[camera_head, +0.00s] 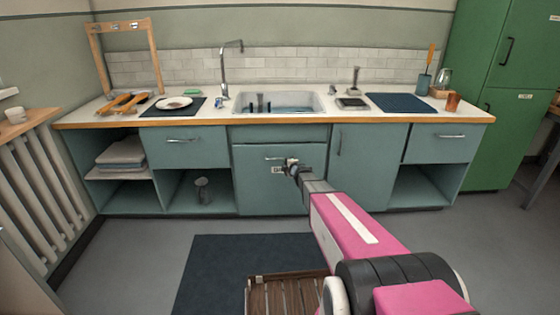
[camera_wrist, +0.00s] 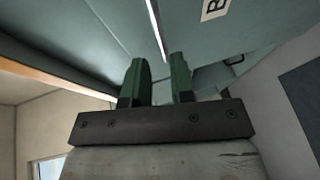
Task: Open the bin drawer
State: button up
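The bin drawer (camera_head: 250,185) is the blue-green front below the sink. It looks closed, flush with the cabinet. It has a metal bar handle (camera_head: 273,158) near its top and a small white label, partly covered by my gripper. My gripper (camera_head: 290,163) is in front of the drawer, close to the handle and label. In the wrist view its two green fingers (camera_wrist: 157,72) stand apart with a gap between them. A pale bar (camera_wrist: 157,30), apparently the handle, runs toward that gap; I cannot tell whether the fingers touch it. The label (camera_wrist: 214,8) shows at the top.
The counter (camera_head: 215,117) with a sink (camera_head: 326,103) overhangs the cabinets. A dark mat (camera_head: 215,270) and a slatted wooden item (camera_head: 285,296) lie on the floor in front. A cupboard door (camera_head: 357,160) adjoins on the right. Grey floor is bare at left.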

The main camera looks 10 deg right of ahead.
aim_at(280, 159)
jog(key=x, duration=0.8)
jog(key=shift+f, duration=0.1)
jog(key=shift+s, duration=0.1)
jog(key=shift+s, duration=0.1)
grip_shut()
